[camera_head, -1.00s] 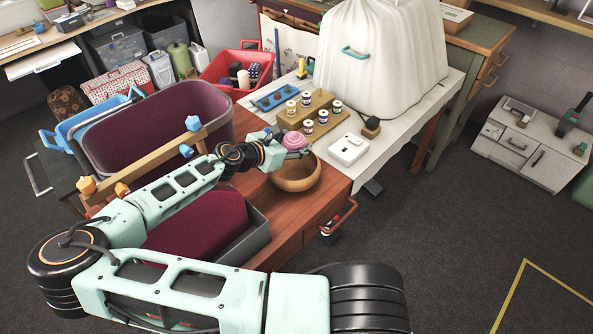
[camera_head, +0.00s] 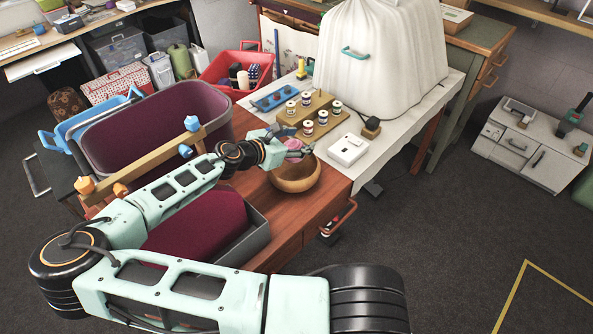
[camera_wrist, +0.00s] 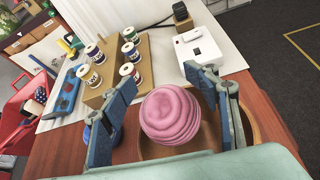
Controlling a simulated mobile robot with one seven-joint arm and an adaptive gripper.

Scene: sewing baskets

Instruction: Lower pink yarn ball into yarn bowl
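The pink yarn ball (camera_head: 294,147) is at the wooden yarn bowl (camera_head: 297,180), its top showing above the rim at the back. In the wrist view the ball (camera_wrist: 170,115) sits between my gripper's (camera_wrist: 165,85) two fingers, with a narrow gap on each side. The fingers are spread. In the head view my gripper (camera_head: 297,142) is over the bowl's back edge. The bowl's rim (camera_wrist: 252,128) shows behind the right finger in the wrist view. The ball's underside and its contact with the bowl are hidden.
A wooden rack (camera_head: 312,113) with several thread spools stands just behind the bowl. A white box-shaped device (camera_head: 348,150) is to the right. A large maroon-lined basket (camera_head: 150,125) is at left. The bowl stands near the wooden table's (camera_head: 300,218) front right edge.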

